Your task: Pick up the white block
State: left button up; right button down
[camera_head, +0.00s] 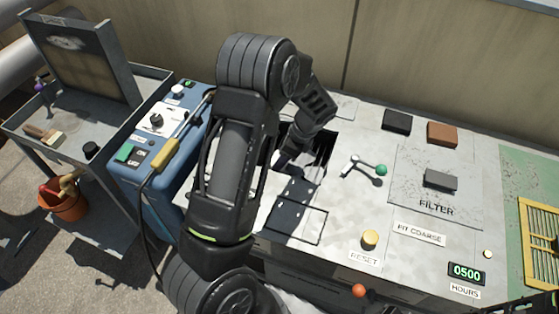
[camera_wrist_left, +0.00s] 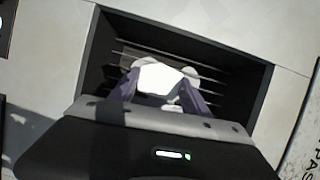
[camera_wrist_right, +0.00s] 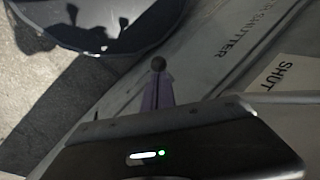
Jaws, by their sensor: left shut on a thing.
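The white block (camera_wrist_left: 160,77) shows in the left wrist view between the two purple fingers of my left gripper (camera_wrist_left: 162,90). The gripper is shut on it, inside or just above a dark recess with slats (camera_wrist_left: 228,88). In the head view my left arm reaches down to this opening (camera_head: 322,147), and the arm hides the block there. My right gripper (camera_wrist_right: 160,90) shows in the right wrist view with its fingers together.
A green-knobbed lever (camera_head: 381,170), a dark grey block (camera_head: 440,180), a black block (camera_head: 397,121) and a brown block (camera_head: 442,134) are on the panel right of the opening. A yellow reset button (camera_head: 370,239) is nearer. A blue unit (camera_head: 142,190) stands left.

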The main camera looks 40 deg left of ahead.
pick_arm(q)
jog(key=shift+r, duration=0.15)
notch_tip(320, 180, up, 10)
dwell(0.6)
dwell(0.5)
